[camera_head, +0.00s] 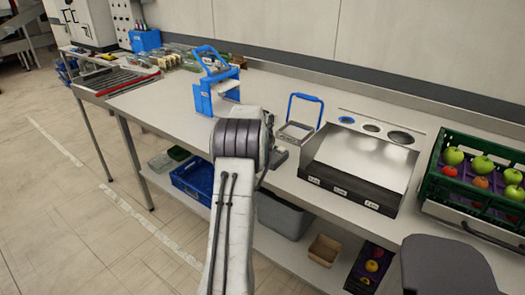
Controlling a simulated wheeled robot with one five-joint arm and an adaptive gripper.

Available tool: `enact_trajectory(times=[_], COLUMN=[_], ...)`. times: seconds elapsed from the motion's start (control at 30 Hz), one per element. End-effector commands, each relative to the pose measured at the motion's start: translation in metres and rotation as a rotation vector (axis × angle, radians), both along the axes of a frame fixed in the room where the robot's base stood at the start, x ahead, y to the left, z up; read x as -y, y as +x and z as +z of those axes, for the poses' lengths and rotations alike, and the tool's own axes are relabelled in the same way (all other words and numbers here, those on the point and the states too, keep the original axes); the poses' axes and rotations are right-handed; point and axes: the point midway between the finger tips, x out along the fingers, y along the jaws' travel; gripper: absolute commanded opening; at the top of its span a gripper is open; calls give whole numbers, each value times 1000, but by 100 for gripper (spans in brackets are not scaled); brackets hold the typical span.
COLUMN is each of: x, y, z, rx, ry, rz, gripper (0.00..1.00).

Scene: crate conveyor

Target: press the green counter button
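I cannot make out a green button on the steel counter (160,108). My arm reaches up from the bottom middle, and its thick grey joint covers part of the counter. My gripper's fingers do not show; they are hidden behind the arm or out of the picture. A small dark part (279,157) shows just right of the joint, and I cannot tell what it belongs to. A steel unit (362,160) to the right has a sloped top, round openings at the back and several white labels on its dark front.
A blue press-like stand (203,98) is behind my arm, and a blue-handled frame (297,130) is right of it. A green crate (432,178) of apples stands far right. Below are a blue crate (192,180) and a grey bin (284,215). The floor at left is free.

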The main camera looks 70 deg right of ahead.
Motion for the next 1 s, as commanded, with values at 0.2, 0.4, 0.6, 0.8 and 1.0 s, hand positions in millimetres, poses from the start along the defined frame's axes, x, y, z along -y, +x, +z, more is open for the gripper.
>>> enact_trajectory(times=[0.2, 0.4, 0.6, 0.8, 1.0], x=[0, 0, 0, 0, 0], y=[0, 0, 0, 0, 0], z=[0, -2, -4, -7, -9], rx=[0, 0, 0, 0, 0], ry=[0, 0, 0, 0, 1], rz=[0, 0, 0, 0, 0], gripper=[0, 0, 0, 0, 0])
